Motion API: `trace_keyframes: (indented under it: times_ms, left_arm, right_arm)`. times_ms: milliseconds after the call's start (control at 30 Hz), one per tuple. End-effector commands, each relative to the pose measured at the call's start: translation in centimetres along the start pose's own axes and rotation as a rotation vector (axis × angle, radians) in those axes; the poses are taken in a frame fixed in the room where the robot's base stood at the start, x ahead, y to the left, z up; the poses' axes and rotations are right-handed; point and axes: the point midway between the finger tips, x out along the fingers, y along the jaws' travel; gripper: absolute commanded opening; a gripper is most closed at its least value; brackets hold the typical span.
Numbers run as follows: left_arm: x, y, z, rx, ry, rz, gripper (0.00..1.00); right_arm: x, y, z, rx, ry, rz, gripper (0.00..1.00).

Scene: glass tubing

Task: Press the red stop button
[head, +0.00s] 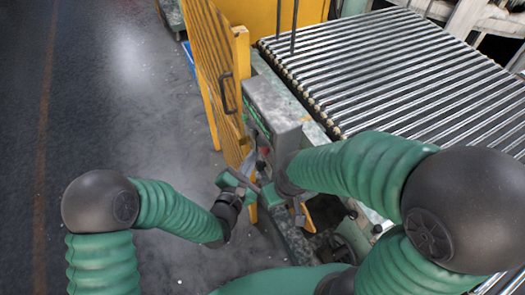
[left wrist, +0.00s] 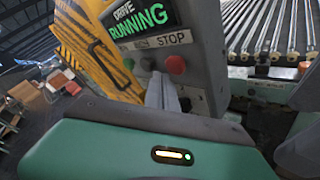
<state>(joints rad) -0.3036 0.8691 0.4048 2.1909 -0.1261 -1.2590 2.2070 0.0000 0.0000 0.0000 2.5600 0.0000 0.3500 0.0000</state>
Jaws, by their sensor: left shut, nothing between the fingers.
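The red stop button (left wrist: 175,65) is on the face of a grey control box (left wrist: 205,45), below the STOP label. A small red spot, likely the same button, shows in the head view (head: 265,151). My left gripper (left wrist: 160,82) is shut and empty, its fingertips pointing at the box just below and left of the red button. I cannot tell whether they touch the panel. In the head view my left gripper (head: 252,158) is in front of the box. My right gripper (head: 298,214) is lower right of it, partly hidden; its jaws are unclear.
The box display (left wrist: 143,22) reads DRIVE RUNNING. A dark button (left wrist: 147,63) sits left of the red one. A yellow slatted gate (head: 210,65) stands left of the box, and a roller conveyor (head: 390,65) lies right. The floor at left is open.

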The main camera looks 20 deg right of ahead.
Motion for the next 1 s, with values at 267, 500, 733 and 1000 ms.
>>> trace_keyframes:
  times_ms: [267,500,733,1000]
  left_arm:
    - [0.00,0.00,0.00,0.000,0.000,0.000,0.00]
    - [0.13,-0.12,0.13,0.000,0.000,0.000,0.00]
    - [0.43,-0.36,0.54,-0.001,0.001,0.000,0.00]
    - [0.44,-0.38,0.55,0.000,0.000,0.000,0.00]
  right_arm:
    - [0.00,0.00,0.00,0.000,0.000,0.000,0.46]
    - [0.08,0.00,0.02,0.000,0.000,0.000,0.46]
    - [0.17,0.00,0.04,0.000,0.000,0.000,0.46]
    - [0.18,0.00,0.04,0.000,0.000,0.000,0.46]
